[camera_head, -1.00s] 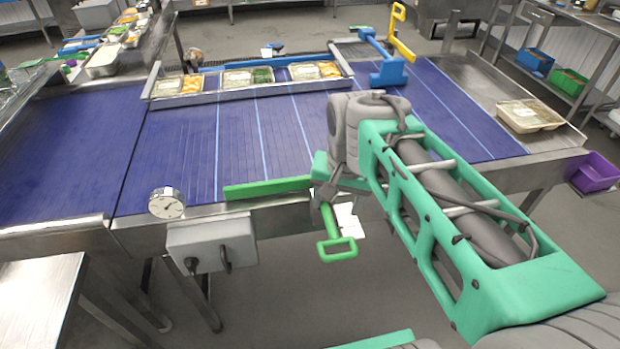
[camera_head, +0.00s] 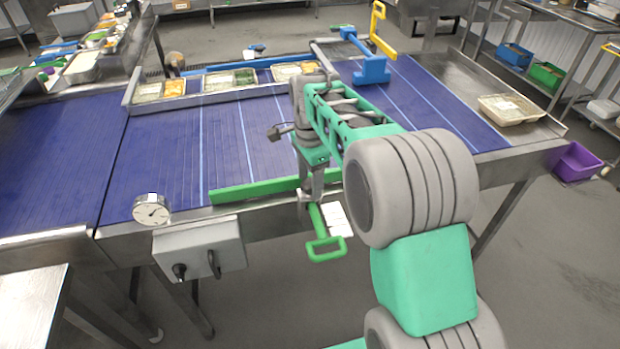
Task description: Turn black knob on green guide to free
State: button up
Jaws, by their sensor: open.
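The green guide (camera_head: 260,188) lies along the front edge of the blue belt. Its green loop handle (camera_head: 326,248) hangs out past the front edge. My gripper (camera_head: 311,197) points down at the right end of the guide, close above where the handle joins it, with its jaws open. I cannot make out the black knob; the gripper and arm cover that spot. Whether the fingers touch anything there cannot be told.
A grey control box (camera_head: 199,250) with dark knobs and a round dial (camera_head: 151,209) sit at the front edge, left of the gripper. A blue guide (camera_head: 370,68) and a yellow handle (camera_head: 378,25) stand at the back. A food tray (camera_head: 511,109) lies at right.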

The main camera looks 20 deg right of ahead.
jog(key=c, duration=1.4)
jog(key=shift+o, duration=0.2)
